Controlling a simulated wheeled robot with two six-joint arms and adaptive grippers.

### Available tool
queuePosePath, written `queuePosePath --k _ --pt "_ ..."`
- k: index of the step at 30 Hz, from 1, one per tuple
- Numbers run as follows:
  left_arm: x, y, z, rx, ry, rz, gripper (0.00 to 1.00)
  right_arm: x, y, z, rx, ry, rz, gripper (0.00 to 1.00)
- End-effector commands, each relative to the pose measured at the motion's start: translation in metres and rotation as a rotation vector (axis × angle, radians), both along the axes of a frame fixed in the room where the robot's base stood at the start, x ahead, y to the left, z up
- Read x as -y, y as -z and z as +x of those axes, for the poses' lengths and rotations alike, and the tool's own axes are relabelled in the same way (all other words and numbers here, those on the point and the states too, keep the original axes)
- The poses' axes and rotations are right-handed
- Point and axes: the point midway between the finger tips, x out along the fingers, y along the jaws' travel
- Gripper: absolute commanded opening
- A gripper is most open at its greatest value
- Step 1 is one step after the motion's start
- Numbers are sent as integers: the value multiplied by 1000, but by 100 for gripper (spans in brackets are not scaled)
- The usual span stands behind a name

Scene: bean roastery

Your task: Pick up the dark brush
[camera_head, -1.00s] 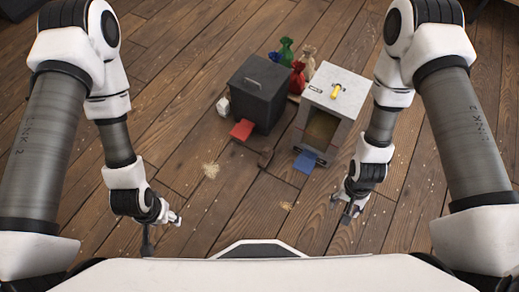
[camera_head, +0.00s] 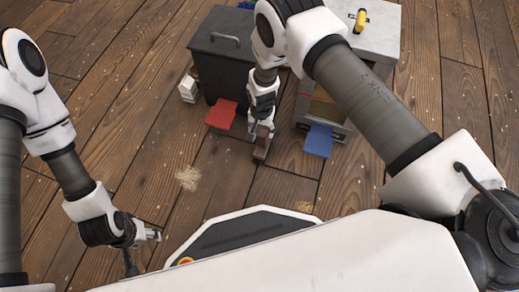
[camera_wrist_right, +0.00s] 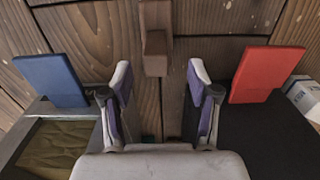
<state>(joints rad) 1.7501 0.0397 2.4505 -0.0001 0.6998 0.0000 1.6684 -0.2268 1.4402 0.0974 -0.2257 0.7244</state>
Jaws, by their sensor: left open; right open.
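The dark brush (camera_head: 261,149) is a small dark brown piece on the plank floor, between the red and blue flaps; part of it is hidden by my right gripper. My right gripper (camera_head: 262,128) is open and empty, pointing down close to it. In the right wrist view the brush (camera_wrist_right: 156,45) lies just beyond the gap between the open fingertips (camera_wrist_right: 160,72), with no finger seen closed on it. My left gripper (camera_head: 153,234) is open and empty, low at the left, far from the brush.
A dark box (camera_head: 220,62) with a red flap (camera_head: 221,114) stands left of the brush. A pale grey box (camera_head: 376,35) with a blue flap (camera_head: 318,140) stands right. Pale crumbs (camera_head: 187,178) lie on open floor.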

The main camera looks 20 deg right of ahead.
Motion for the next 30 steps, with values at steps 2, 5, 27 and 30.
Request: queuePosePath --k 2,5,27,30 --pt "0 8 0 1 0 0 56 0 13 -1 -2 1 0 60" --pt "0 15 0 1 0 0 56 1 25 0 -1 0 1 60" --pt "-1 48 2 4 -5 0 56 7 74 1 -1 0 -2 0" --pt "-1 48 2 4 -5 0 56 7 74 1 -1 0 -1 0"
